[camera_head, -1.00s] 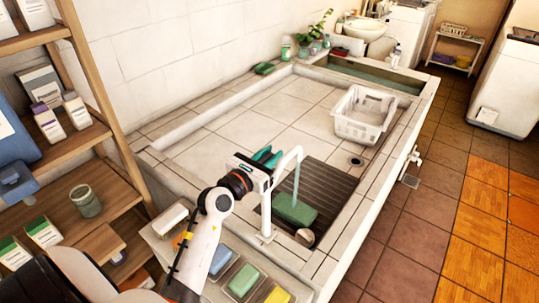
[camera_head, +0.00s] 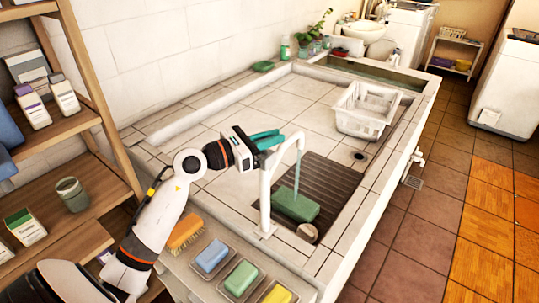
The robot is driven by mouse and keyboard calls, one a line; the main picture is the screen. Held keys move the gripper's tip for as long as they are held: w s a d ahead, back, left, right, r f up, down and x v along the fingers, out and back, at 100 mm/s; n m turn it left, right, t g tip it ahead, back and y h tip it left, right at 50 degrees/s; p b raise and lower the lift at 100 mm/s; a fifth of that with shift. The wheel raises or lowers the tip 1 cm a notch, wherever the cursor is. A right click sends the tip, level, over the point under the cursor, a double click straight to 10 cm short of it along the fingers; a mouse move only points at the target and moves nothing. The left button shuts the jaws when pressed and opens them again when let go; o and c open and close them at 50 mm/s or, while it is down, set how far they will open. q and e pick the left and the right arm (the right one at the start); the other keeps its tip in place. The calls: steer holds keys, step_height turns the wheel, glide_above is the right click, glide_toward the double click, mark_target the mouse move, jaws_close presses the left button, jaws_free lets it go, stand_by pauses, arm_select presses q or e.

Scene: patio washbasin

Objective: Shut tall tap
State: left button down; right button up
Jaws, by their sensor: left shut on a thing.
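The tall tap (camera_head: 265,197) is a white upright pipe with a hooked spout at the near edge of the tiled basin. A thin stream of water (camera_head: 297,172) falls from its spout onto a green block (camera_head: 296,205) on the dark slatted grate. My left gripper (camera_head: 268,139), with teal fingers, is at the top of the tap's upright, just behind the bend. It is shut on a part of the tap. The tap's handle is hidden by the gripper, so I cannot tell its angle. My right gripper is not in view.
A white basket (camera_head: 365,112) stands in the basin's far right part. Blue, green and yellow soaps (camera_head: 241,278) in trays and an orange brush (camera_head: 185,232) lie on the near ledge. A wooden shelf (camera_head: 60,187) stands at left. The basin's tiled middle is clear.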

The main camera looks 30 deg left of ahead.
mark_target(261, 139)
arm_select(q)
steer(key=m+g+h+b, duration=0.2)
steer(key=b, duration=0.1)
steer(key=m+g+h+b, duration=0.2)
steer(key=b, duration=0.2)
steer(key=m+g+h+b, duration=0.2)
steer(key=h+b, duration=0.1)
steer(key=b, duration=0.1)
steer(key=shift+s+d+f+m+g, duration=0.25)
steer(key=shift+m+g, duration=0.05)
steer(key=shift+g, duration=0.1)
steer(key=m+g+h+b, duration=0.1)
steer(key=g, duration=0.1)
steer(key=m+g+h+b, duration=0.1)
steer(key=g, duration=0.1)
steer(key=shift+s+d+r+m, duration=0.15)
steer(key=shift+s+r+m, duration=0.05)
steer(key=shift+m, duration=0.1)
steer(key=shift+s+m+g+h+b, duration=0.25)
steer(key=shift+m+g, duration=0.7)
steer(key=shift+g, duration=0.55)
steer(key=shift+s+m+g+h+b, duration=0.1)
steer(key=shift+m+g+b, duration=0.2)
steer(key=shift+m+g, duration=0.95)
steer(key=shift+g, duration=0.65)
steer(key=c, duration=1.4)
jaws_free()
steer(key=shift+d, duration=0.1)
